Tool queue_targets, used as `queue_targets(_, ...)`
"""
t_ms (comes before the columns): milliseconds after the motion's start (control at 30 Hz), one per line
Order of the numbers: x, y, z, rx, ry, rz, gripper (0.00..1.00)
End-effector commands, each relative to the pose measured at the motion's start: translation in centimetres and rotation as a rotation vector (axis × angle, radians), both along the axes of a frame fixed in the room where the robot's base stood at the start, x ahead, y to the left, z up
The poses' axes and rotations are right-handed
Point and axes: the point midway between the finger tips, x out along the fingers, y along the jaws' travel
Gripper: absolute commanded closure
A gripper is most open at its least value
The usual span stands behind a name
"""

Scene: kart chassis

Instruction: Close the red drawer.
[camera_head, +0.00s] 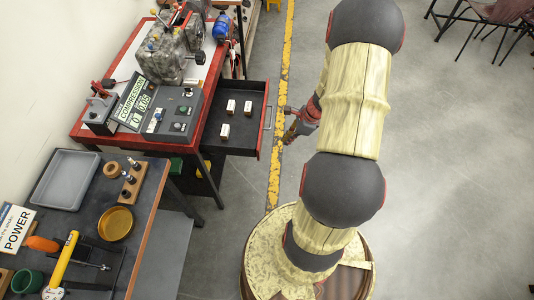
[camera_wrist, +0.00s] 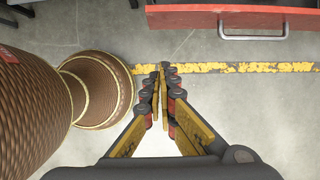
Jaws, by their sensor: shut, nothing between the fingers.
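The red drawer (camera_head: 262,135) is pulled out to the right from the red workbench (camera_head: 207,112). Its dark tray is exposed, with small white boxes (camera_head: 226,118) lying inside. A metal handle (camera_head: 268,117) is on its outer front. In the wrist view the red drawer front (camera_wrist: 200,17) and its handle (camera_wrist: 253,36) show along the top edge. My gripper (camera_head: 291,136) is to the right of the drawer front, apart from it. In the wrist view my gripper (camera_wrist: 161,78) is shut and empty, with its fingertips below the drawer front and left of the handle.
An engine (camera_head: 168,50) and a control panel (camera_head: 158,108) stand on the red workbench. A dark bench (camera_head: 90,220) with a grey tray (camera_head: 66,180) and tools is in front. Open floor (camera_head: 440,170) lies to the right, with a yellow line (camera_head: 285,60) beside the drawer.

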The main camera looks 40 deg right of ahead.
Motion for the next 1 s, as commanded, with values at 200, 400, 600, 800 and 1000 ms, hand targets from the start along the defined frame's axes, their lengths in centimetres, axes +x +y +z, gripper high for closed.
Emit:
queue_targets(200,0.3,0.4,-1.4,0.005,0.006,-0.014,1.0)
queue_targets(400,1.3,1.3,-4.9,0.007,0.006,-0.012,1.0)
queue_targets(600,2.4,2.3,-8.5,0.006,0.005,-0.012,1.0)
queue_targets(800,4.4,3.8,-9.4,0.003,0.004,-0.009,1.0)
queue_targets(1000,5.6,4.9,-9.3,0.004,0.005,-0.012,1.0)
